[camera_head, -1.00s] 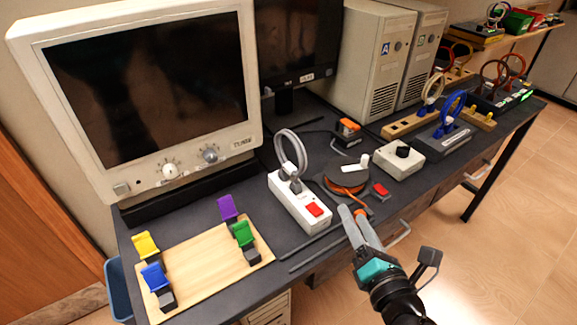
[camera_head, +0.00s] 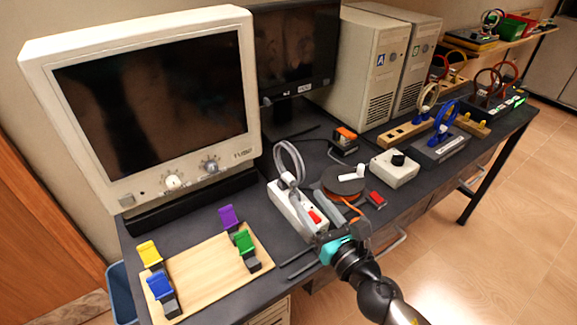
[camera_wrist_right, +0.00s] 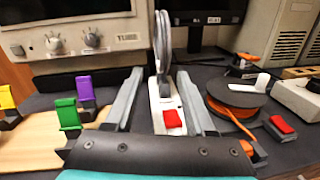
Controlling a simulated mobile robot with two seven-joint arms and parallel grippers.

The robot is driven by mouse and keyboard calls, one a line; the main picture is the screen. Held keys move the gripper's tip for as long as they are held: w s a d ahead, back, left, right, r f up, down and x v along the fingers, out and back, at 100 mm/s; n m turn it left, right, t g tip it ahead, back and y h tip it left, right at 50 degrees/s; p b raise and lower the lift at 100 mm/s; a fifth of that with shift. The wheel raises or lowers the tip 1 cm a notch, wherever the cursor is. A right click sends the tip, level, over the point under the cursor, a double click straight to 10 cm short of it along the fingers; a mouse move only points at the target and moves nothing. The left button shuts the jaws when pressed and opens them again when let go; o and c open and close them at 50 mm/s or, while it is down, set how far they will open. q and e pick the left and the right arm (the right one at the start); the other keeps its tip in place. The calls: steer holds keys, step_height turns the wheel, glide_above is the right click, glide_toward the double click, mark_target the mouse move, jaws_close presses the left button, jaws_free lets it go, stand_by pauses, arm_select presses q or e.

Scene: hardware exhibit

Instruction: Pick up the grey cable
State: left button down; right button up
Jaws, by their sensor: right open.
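The grey cable (camera_head: 287,152) stands as an upright loop on the white power strip (camera_head: 283,207), which has a red switch. In the right wrist view the cable (camera_wrist_right: 160,45) rises straight ahead, seen nearly edge-on, above the strip (camera_wrist_right: 156,112). My right gripper (camera_head: 308,203) is open and empty at the near end of the strip. In the wrist view its two grey fingers (camera_wrist_right: 160,74) are spread, with the strip and cable between them in the picture. Contact with the strip cannot be told. My left gripper is not in view.
An orange cable reel (camera_head: 344,180) lies close right of the strip, with a white box (camera_head: 395,168) beyond. A wooden board (camera_head: 206,273) with coloured clips is at left. A CRT monitor (camera_head: 150,105) stands behind. The dark desk (camera_head: 284,245) has little free room around the strip.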

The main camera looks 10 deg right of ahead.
mark_target(297, 181)
steer(key=shift+x, duration=1.05)
steer(key=shift+d+f+x, duration=0.1)
steer(key=shift+d+x, duration=0.05)
steer(key=shift+x, duration=1.15)
steer(key=shift+d+f+x, duration=0.1)
steer(key=shift+d+x, duration=0.05)
steer(key=shift+x, duration=1.15)
steer(key=shift+w, duration=0.1)
jaws_close()
